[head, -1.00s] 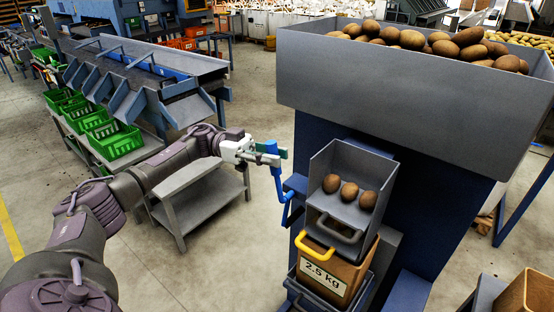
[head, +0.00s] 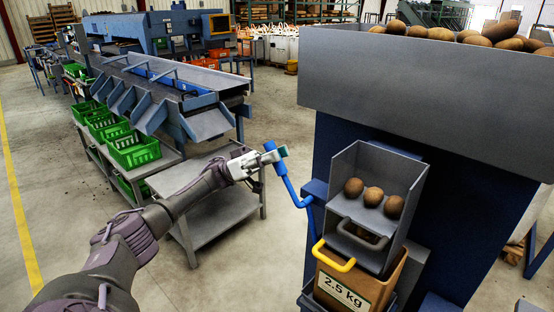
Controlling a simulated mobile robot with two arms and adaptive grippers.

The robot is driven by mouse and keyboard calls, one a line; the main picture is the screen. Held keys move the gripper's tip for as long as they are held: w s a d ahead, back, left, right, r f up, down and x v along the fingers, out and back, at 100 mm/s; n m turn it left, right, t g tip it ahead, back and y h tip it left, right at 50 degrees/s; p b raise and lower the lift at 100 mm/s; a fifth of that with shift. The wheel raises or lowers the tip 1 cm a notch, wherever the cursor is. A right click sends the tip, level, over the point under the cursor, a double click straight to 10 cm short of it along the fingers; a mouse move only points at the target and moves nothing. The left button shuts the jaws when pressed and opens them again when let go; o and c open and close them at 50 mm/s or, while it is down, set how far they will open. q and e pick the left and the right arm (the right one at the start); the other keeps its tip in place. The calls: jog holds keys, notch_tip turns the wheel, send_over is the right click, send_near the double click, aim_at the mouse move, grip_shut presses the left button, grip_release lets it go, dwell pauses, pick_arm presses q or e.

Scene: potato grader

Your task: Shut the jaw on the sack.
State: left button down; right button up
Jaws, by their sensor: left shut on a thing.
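A blue lever (head: 288,183) stands at the left side of the dark blue machine, tilted up and left. My left gripper (head: 268,160) is shut on its upper part, with a greenish fingertip pad showing just right of the lever. A brown sack (head: 386,285) with a white "2.5 kg" label hangs below the grey weighing pan (head: 400,180), where three potatoes lie. A yellow handle (head: 333,257) is at the sack's upper left, and a dark grey handle (head: 362,235) is at the pan's front. The sack's mouth is mostly hidden by the pan. My right gripper is not in view.
A large grey hopper (head: 420,85) of potatoes tops the machine. A grey side table (head: 215,225) stands behind my left arm. A grading table with chutes (head: 165,95) and green crates (head: 135,150) is at the left. The floor between is clear.

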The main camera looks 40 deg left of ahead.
pick_arm(q)
jog(key=shift+f, duration=0.15)
jog(key=c, duration=1.3)
grip_release()
jog(key=shift+c, duration=0.2)
jog(key=o, duration=0.4)
jog(key=shift+a+f, duration=0.15)
jog(key=shift+a, duration=0.35)
jog(key=shift+d, duration=0.15)
jog(key=shift+v, duration=3.8)
jog(key=shift+f, duration=0.1)
